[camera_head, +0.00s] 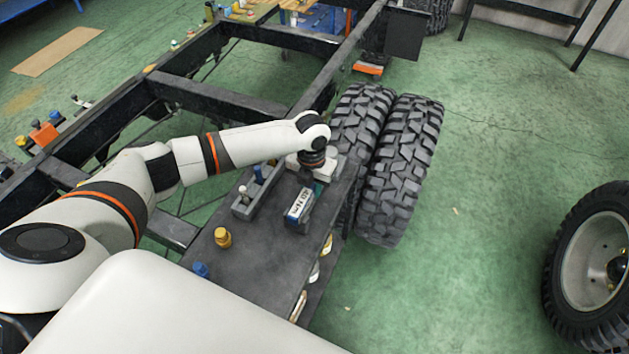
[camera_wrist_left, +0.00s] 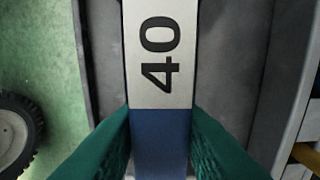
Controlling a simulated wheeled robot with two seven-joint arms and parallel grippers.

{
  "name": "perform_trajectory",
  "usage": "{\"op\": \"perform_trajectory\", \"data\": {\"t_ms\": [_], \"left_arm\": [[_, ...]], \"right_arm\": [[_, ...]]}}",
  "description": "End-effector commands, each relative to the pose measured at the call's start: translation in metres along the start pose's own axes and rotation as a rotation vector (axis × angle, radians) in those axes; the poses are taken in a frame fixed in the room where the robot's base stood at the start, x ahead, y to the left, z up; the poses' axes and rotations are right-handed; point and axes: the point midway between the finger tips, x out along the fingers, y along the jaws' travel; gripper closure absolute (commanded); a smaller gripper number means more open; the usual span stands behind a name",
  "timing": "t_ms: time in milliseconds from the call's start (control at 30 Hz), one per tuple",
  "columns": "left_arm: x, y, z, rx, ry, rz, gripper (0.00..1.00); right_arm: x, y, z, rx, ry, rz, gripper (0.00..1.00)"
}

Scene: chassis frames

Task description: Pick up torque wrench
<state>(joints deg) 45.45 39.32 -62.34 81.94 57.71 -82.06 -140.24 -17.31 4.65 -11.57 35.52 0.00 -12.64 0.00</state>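I cannot make out a torque wrench for sure. In the head view a blue block with a white lettered label (camera_head: 299,208) stands on the dark cart top (camera_head: 262,238). My left gripper (camera_head: 317,187) is just behind it, pointing down, partly hidden by my wrist. In the left wrist view a long white and blue thing marked "40" (camera_wrist_left: 160,85) runs between the green fingers of my left gripper (camera_wrist_left: 160,115). The fingers are apart, one along each side of it. I cannot tell if they press on it. My right gripper is not in view.
A grey tray (camera_head: 241,212) with small tools is left of the block. A yellow piece (camera_head: 222,237) and a blue piece (camera_head: 200,269) are nearer on the cart. Large tires (camera_head: 400,170) and the dark chassis frame (camera_head: 215,98) stand close behind.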

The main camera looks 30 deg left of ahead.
Motion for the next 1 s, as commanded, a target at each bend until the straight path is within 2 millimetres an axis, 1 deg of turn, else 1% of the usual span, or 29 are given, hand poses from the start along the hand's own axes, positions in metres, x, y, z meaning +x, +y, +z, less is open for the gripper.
{"op": "perform_trajectory", "data": {"t_ms": [33, 133, 167, 433, 533, 667, 900, 1000], "left_arm": [[0.000, 0.000, 0.000, 0.000, 0.000, 0.000, 0.82], [0.000, 0.000, 0.000, 0.000, 0.000, 0.000, 0.98], [0.000, 0.000, 0.000, 0.000, 0.000, 0.000, 1.00], [-0.003, 0.000, -0.001, -0.001, 0.003, 0.001, 1.00], [-0.009, 0.000, -0.002, -0.001, 0.004, 0.001, 1.00], [-0.029, 0.000, -0.002, 0.001, 0.007, 0.002, 1.00], [-0.075, 0.000, -0.002, 0.000, 0.006, 0.002, 1.00], [-0.089, 0.000, -0.002, -0.001, 0.005, 0.001, 1.00]], "right_arm": [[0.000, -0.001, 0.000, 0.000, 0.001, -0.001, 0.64], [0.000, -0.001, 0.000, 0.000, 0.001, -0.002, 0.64], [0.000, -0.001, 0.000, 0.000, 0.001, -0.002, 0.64], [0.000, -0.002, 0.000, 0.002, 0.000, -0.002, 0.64], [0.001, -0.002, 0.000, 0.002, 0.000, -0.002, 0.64], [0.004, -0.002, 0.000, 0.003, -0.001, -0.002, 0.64], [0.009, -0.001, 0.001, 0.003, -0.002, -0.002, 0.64], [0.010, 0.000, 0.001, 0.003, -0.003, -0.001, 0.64]]}}
